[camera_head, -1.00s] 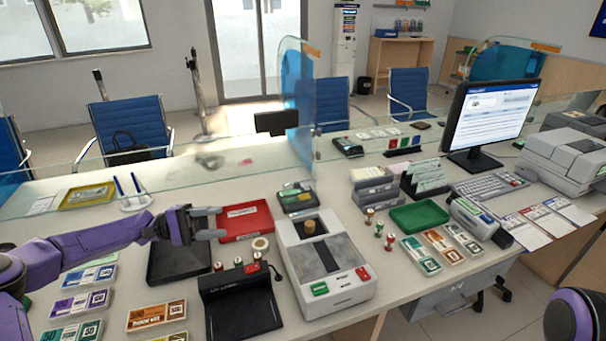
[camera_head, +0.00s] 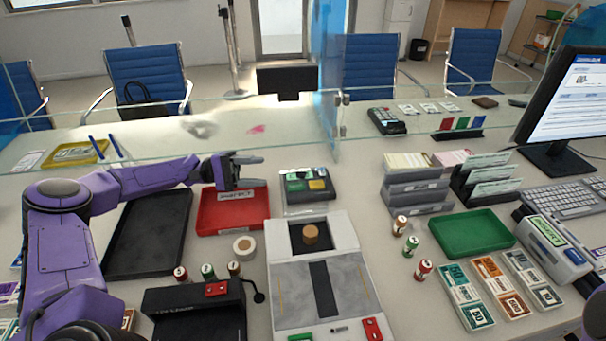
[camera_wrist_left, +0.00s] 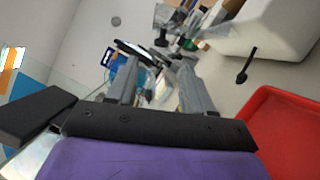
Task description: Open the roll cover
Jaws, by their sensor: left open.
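A white machine (camera_head: 283,277) with a grey top panel stands on the counter right of my left arm. A round brown knob or roll (camera_head: 311,235) sits in a dark recess at its far end. I cannot tell which part is the roll cover; the grey top panel (camera_head: 345,290) lies flat. My left gripper (camera_head: 260,171) is open and empty above the far edge of the red tray (camera_head: 232,222), left of and beyond the machine. Its two open fingers also show in the left wrist view (camera_wrist_left: 160,75). My right gripper is not in view.
A keypad device (camera_head: 307,188) stands just behind the machine. A black device (camera_head: 200,308) and a tape roll (camera_head: 244,247) are left of it. A black tray (camera_head: 150,235) lies under my left arm. A glass screen (camera_head: 230,140) runs behind. A green tray (camera_head: 472,234) is at right.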

